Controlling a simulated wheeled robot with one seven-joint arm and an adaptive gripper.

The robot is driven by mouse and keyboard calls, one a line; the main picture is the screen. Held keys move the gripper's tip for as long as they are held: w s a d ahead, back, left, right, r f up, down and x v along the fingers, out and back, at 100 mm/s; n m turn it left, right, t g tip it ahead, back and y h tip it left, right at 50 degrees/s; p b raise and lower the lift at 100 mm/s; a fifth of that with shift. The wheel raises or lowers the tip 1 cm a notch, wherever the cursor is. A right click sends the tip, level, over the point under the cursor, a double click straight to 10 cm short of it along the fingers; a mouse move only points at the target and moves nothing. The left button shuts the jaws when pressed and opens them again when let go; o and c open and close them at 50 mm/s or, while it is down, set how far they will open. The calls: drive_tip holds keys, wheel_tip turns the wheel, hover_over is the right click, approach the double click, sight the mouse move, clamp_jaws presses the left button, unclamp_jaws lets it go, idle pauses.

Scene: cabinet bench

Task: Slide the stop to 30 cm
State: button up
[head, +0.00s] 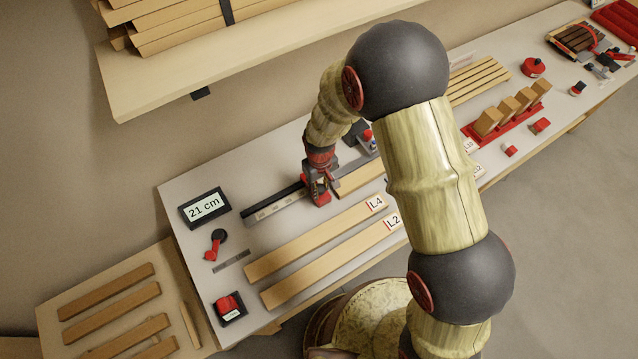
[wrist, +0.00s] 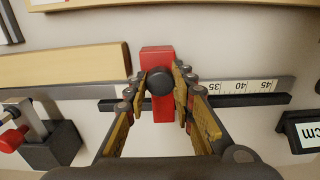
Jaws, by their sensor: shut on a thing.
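The stop (wrist: 157,55) is a red block with a round black knob, seen in the wrist view on a grey rail (wrist: 72,92). My gripper (wrist: 160,82) is shut on it, one finger on each side of the knob. In the head view my gripper (head: 320,193) is at the rail, and its fingers largely hide the stop. The scale (wrist: 240,86) shows 35, 40 and 45 to the right of the stop in the wrist view; the marks at the stop are hidden. A display (head: 205,207) at the bench's left end reads 21 cm.
Two wooden strips labelled L4 (head: 310,240) and L2 (head: 325,265) lie in front of the rail. A small black-and-red device (head: 229,307) is at the front left. A loaded shelf (head: 150,82) overhangs the back. Red holders with wooden blocks (head: 510,108) stand farther right.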

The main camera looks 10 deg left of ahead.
drive_tip(key=shift+s+a, duration=0.85)
drive_tip(key=shift+a, duration=0.25)
drive_tip(key=shift+s+a, duration=0.85)
drive_tip(key=shift+a, duration=0.25)
drive_tip(key=shift+s+a, duration=0.9)
drive_tip(key=shift+a, duration=0.3)
drive_tip(key=o, duration=0.8)
drive_tip(key=shift+o, duration=0.4)
